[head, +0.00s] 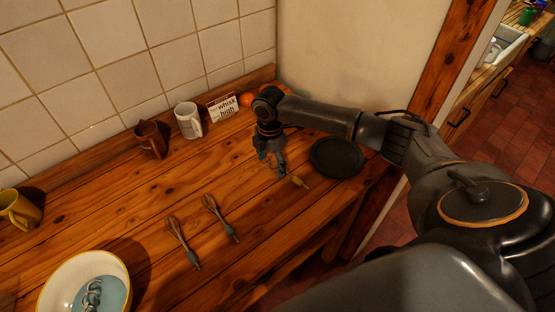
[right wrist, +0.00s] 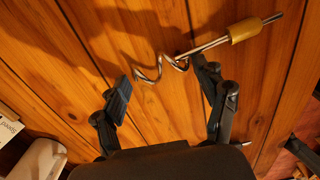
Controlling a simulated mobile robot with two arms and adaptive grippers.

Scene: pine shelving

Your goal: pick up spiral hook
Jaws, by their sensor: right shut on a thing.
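The spiral hook (head: 297,181) is a thin metal rod with a coiled end and a yellowish sleeve; it shows at the right part of the wooden counter. In the right wrist view, its coil (right wrist: 150,76) lies between the fingers, and its rod and sleeve (right wrist: 243,31) stick out to the upper right. My right gripper (head: 268,160) is low over the counter and shut on the spiral hook at the coil; its fingers (right wrist: 162,88) stand apart around it. I cannot tell whether the hook still touches the wood. My left gripper is not in view.
A dark round plate (head: 336,157) lies just right of my right gripper. Two whisks (head: 182,243) (head: 219,217) lie to the left. A brown jug (head: 150,139), a white mug (head: 188,120), a sign (head: 222,108) and an orange fruit (head: 246,99) line the back. A bowl (head: 58,281) stands front left.

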